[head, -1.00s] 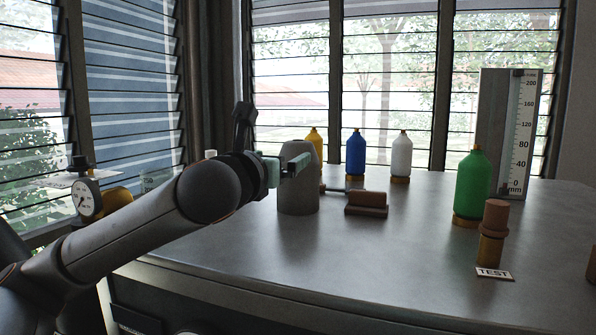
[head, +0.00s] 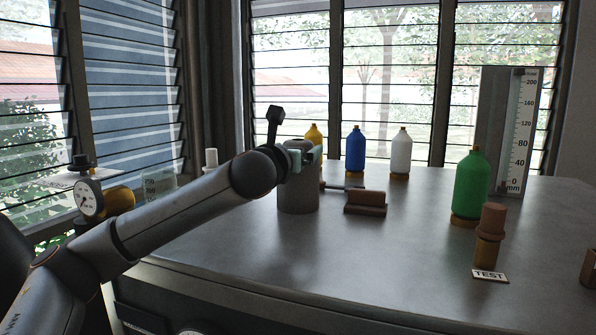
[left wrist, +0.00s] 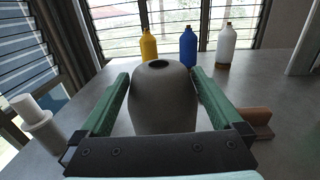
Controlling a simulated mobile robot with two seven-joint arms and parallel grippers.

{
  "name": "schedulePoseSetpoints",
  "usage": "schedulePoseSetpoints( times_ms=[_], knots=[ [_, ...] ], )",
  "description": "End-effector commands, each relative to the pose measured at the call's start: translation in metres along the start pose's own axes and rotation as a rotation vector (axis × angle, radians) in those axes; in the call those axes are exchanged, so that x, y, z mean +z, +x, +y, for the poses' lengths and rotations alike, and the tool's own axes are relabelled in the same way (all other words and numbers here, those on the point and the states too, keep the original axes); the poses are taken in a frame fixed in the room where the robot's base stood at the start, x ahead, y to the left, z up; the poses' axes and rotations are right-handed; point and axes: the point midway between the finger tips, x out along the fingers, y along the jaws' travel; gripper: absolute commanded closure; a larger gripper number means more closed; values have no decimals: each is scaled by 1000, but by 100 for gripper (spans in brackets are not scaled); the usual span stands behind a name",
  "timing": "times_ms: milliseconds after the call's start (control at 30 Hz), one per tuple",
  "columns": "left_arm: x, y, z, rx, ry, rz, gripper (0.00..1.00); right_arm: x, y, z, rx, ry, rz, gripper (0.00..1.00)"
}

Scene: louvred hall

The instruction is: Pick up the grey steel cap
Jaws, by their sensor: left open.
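The grey steel cap (head: 298,196) is a dull grey domed cylinder standing upright on the metal table. It also shows in the left wrist view (left wrist: 162,105), with a dark hole in its top. My left gripper (head: 303,158) is open at the upper part of the cap, and its wrist hides some of the cap's top in the head view. In the left wrist view its two green fingers lie on either side of the cap. I cannot tell whether either finger touches it. My right gripper is not in view.
Behind the cap stand yellow (head: 313,132), blue (head: 355,150) and white (head: 401,152) bottles. A brown block (head: 366,199) lies close right of it. A green bottle (head: 471,185) and brown-topped post (head: 492,225) stand farther right. The table's front middle is clear.

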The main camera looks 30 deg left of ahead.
Motion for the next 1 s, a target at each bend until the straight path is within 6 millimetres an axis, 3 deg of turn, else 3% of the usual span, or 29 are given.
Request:
schedulePoseSetpoints(
  times_ms=[100, 1000],
  knots=[
    [0, 0, 0, 0, 0, 0, 0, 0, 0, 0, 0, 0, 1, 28],
    [0, -1, 1, 1, -1, 0, 100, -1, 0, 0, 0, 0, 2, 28]
  ],
)
